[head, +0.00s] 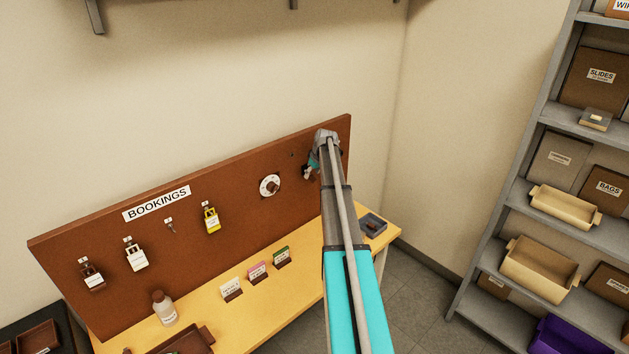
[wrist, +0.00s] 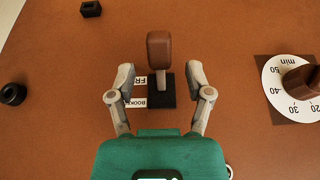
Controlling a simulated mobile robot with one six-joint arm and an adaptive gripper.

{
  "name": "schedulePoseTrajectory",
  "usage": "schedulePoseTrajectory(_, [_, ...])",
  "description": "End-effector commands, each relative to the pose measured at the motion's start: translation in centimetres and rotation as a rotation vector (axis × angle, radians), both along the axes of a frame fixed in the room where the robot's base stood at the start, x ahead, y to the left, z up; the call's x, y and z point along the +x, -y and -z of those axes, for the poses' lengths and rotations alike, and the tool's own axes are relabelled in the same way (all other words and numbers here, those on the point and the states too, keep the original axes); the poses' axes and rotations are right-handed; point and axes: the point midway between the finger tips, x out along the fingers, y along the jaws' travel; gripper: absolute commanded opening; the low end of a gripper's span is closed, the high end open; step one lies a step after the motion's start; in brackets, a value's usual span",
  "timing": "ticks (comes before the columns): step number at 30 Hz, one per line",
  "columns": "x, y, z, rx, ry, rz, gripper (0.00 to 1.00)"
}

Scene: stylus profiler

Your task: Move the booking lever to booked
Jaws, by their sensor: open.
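The booking lever (wrist: 159,50) shows in the wrist view as a brown, rounded handle on a black base plate. Its handle lies toward the top of that picture. Two white labels (wrist: 135,92) sit beside the plate, partly hidden; the letters FR and BOOK can be read. My gripper (wrist: 160,73) is open, with one finger on each side of the lever and a visible gap to both. In the head view my gripper (head: 312,167) is at the right end of the brown bookings board (head: 140,240), and it mostly hides the lever there.
A round minute dial (head: 270,186) with a brown knob is left of the gripper in the head view; it shows at the right of the wrist view (wrist: 274,84). Tags hang farther left. Small cards and a bottle (head: 164,309) stand on the yellow bench (head: 215,324). Shelving stands at right.

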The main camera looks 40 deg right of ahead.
Motion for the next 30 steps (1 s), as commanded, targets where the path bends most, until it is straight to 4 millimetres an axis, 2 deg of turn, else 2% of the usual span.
schedulePoseTrajectory(1, [0.2, 0.0, 0.8, 0.000, 0.000, 0.000, 0.66])
schedulePoseTrajectory(7, [0.6, 0.0, 1.7, 0.000, 0.000, 0.000, 0.66])
schedulePoseTrajectory(22, [0.8, 0.0, 2.0, 0.000, 0.000, 0.001, 0.66])
schedulePoseTrajectory(23, [0.8, 0.0, 2.0, 0.000, 0.000, 0.001, 0.64])
schedulePoseTrajectory(30, [0.8, 0.0, 2.0, 0.000, 0.000, 0.001, 0.19])
